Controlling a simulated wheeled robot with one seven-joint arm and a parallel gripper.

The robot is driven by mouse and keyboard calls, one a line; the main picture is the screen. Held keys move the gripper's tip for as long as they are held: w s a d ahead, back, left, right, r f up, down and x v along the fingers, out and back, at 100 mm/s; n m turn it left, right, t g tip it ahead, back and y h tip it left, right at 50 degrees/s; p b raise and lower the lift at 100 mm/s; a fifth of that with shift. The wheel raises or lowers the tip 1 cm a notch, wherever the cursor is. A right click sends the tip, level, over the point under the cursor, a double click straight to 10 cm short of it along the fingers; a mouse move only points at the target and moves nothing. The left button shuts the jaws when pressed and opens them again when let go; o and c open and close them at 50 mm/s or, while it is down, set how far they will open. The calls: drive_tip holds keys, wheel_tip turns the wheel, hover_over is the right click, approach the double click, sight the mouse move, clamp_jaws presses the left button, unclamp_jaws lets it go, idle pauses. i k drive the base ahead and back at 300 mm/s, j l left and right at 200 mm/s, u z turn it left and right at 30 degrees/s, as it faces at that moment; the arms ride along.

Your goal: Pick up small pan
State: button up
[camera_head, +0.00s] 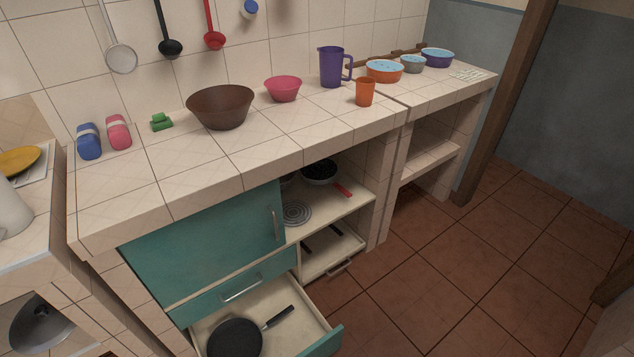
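Two pans show, and I cannot tell for sure which is the small pan. A black pan (234,338) with a black handle lies in the pulled-out bottom drawer, its handle pointing up and right; the frame's bottom edge cuts it off slightly. A dark pan (318,172) with a red handle sits on the upper open shelf under the counter, its handle pointing toward the shelf's front edge. My gripper is not in view.
The open drawer (300,322) juts out over the floor. A teal cabinet door (205,240) above it is shut. The tiled counter (130,190) carries a brown bowl (221,108), a purple pitcher (332,67) and an orange cup (365,92). The tiled floor at right is clear.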

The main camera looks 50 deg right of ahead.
sight(323, 172)
drive_tip(key=l+u, duration=0.1)
drive_tip(key=u, duration=0.3)
drive_tip(key=i+l+u, duration=0.1)
drive_tip(key=l+u, duration=0.2)
drive_tip(key=l, duration=0.4)
drive_tip(key=l+u, duration=0.3)
drive_tip(key=l, duration=0.45)
drive_tip(key=l+u, duration=0.1)
drive_tip(key=l, duration=1.05)
drive_tip(key=k+l, duration=0.1)
drive_tip(key=l, duration=1.05)
drive_tip(key=u, duration=0.05)
